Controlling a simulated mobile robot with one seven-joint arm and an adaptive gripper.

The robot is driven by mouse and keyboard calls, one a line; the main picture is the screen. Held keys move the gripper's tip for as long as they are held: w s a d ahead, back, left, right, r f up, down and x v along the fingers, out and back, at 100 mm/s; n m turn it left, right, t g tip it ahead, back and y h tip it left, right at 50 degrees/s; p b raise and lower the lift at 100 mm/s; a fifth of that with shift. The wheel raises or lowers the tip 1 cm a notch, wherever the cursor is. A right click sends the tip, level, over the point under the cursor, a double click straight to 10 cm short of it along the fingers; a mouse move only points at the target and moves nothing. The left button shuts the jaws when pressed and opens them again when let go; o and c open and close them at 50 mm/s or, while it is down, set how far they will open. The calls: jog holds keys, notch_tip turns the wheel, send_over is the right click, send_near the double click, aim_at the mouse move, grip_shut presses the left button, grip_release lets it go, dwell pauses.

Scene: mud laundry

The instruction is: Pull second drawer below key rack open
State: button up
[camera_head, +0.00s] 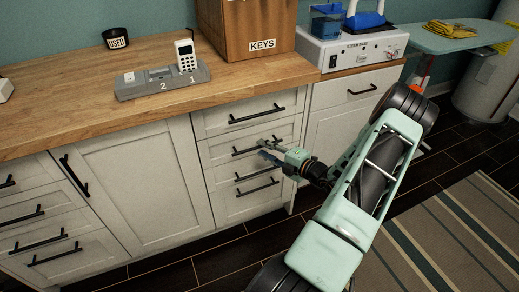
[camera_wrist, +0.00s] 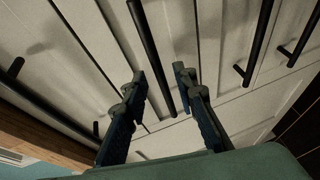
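The key rack (camera_head: 250,25) is a wooden box marked KEYS on the counter. Below it is a stack of white drawers with black bar handles. The second drawer (camera_head: 228,147) appears closed, its handle (camera_head: 244,151) partly hidden by my gripper. My gripper (camera_head: 266,149) is at the right part of that handle. In the wrist view my gripper (camera_wrist: 160,80) is open, with one dark finger on each side of the second handle (camera_wrist: 150,45). I cannot tell whether the fingers touch it.
The top drawer's handle (camera_head: 257,114) is just above, and the lowest handle (camera_head: 258,187) is below. A phone (camera_head: 186,55) and grey dock (camera_head: 162,83) stand on the counter (camera_head: 80,95). A striped rug (camera_head: 450,235) lies on the dark floor at right.

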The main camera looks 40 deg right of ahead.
jog(key=shift+x, duration=1.35)
jog(key=shift+c, duration=0.6)
grip_shut()
